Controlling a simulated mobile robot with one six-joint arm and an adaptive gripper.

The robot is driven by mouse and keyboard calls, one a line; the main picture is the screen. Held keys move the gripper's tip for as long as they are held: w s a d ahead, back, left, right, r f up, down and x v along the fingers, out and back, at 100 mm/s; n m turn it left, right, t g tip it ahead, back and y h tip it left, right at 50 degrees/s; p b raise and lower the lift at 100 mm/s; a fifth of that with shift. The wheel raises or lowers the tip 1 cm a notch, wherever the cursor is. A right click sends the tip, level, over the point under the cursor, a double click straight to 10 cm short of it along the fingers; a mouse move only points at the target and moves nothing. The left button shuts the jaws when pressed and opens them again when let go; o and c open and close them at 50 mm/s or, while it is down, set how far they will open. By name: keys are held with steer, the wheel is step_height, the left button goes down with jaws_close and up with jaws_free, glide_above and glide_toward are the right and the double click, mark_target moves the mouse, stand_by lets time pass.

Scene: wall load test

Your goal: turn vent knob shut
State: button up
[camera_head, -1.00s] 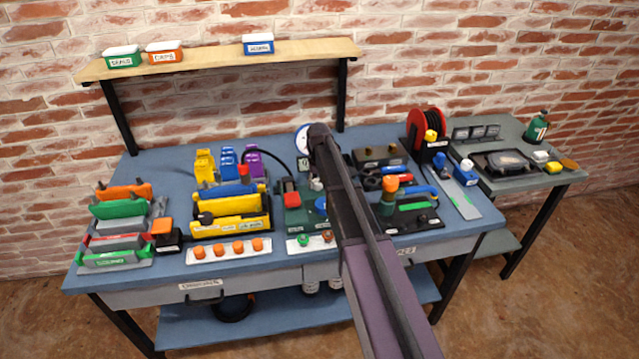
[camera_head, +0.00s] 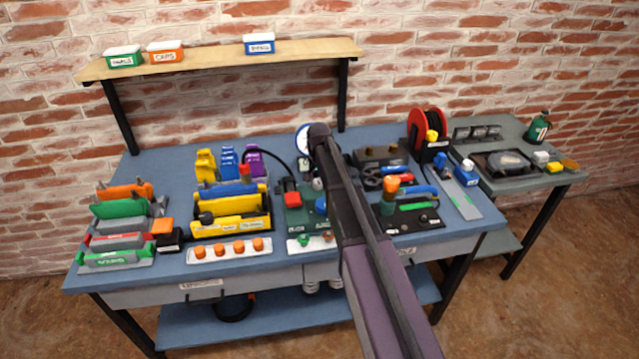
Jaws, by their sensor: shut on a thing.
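My arm (camera_head: 365,235) reaches in from the lower right and ends over the middle of the blue workbench (camera_head: 165,185). My gripper is not visible; the arm covers that area. A green test board (camera_head: 293,217) lies beside the arm, partly hidden by it. It carries a red block (camera_head: 292,198) and a round blue knob (camera_head: 321,206) close against the arm's left edge. A white strip in front holds a green knob (camera_head: 304,240) and an orange knob (camera_head: 328,236). I cannot read a vent label or tell which knob it names. A round white gauge (camera_head: 302,141) stands behind, partly covered.
Yellow and blue holders (camera_head: 230,220) and a strip of orange knobs (camera_head: 230,250) stand left of the board. An orange-topped green fitting (camera_head: 389,200) stands close right of the arm. A red reel (camera_head: 427,130) is at the back right.

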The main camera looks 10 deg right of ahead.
steer(key=shift+w, duration=0.15)
steer(key=o, duration=1.2)
steer(key=shift+c, duration=0.2)
